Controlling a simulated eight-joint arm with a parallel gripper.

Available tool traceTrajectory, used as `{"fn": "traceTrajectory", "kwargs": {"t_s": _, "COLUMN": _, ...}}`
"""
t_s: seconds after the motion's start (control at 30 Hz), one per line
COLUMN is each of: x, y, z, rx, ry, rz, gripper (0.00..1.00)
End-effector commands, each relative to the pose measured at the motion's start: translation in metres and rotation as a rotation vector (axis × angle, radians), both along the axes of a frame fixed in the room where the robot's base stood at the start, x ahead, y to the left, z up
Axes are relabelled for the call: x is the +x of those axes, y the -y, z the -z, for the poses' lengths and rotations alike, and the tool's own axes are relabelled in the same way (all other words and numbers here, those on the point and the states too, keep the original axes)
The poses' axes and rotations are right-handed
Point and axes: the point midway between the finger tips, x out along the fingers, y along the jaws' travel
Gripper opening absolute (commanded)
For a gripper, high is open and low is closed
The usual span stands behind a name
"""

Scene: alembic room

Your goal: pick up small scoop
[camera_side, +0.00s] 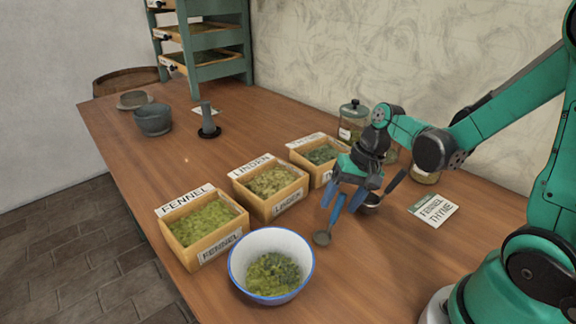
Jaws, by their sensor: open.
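A small scoop (322,238) with a round grey-brown bowl lies on the table, right of the white bowl. Its handle runs up towards my gripper (344,208) and is partly hidden by the fingers. My gripper points down with its two blue fingers apart, close over the handle. I cannot tell whether the fingers touch the scoop. A second, darker scoop (371,200) with a dark handle lies just behind and right of the fingers.
A blue-rimmed white bowl (235,262) holds green herbs. Wooden boxes labelled fennel (220,249), linden (289,203) and a third stand left and behind. Glass jars (352,118) stand near the wall. A card (433,209) lies right. Bare table lies at front right.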

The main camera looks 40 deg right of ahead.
Motion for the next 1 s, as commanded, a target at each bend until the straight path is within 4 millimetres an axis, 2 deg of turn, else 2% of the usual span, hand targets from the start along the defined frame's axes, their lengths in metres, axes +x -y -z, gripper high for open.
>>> {"fn": "traceTrajectory", "kwargs": {"t_s": 0.23, "x": 0.004, "y": -0.005, "z": 0.019, "rx": -0.001, "ry": 0.001, "rz": -0.001, "gripper": 0.59}}
{"fn": "traceTrajectory", "kwargs": {"t_s": 0.6, "x": 0.005, "y": -0.006, "z": 0.022, "rx": -0.002, "ry": 0.000, "rz": -0.001, "gripper": 0.59}}
{"fn": "traceTrajectory", "kwargs": {"t_s": 0.67, "x": 0.005, "y": -0.006, "z": 0.022, "rx": -0.002, "ry": 0.000, "rz": -0.001, "gripper": 0.45}}
{"fn": "traceTrajectory", "kwargs": {"t_s": 0.8, "x": 0.005, "y": -0.006, "z": 0.022, "rx": -0.002, "ry": 0.000, "rz": -0.001, "gripper": 0.05}}
{"fn": "traceTrajectory", "kwargs": {"t_s": 0.83, "x": 0.005, "y": -0.006, "z": 0.022, "rx": -0.002, "ry": 0.000, "rz": -0.001, "gripper": 0.00}}
{"fn": "traceTrajectory", "kwargs": {"t_s": 1.0, "x": 0.005, "y": -0.006, "z": 0.022, "rx": -0.001, "ry": 0.001, "rz": -0.001, "gripper": 0.00}}
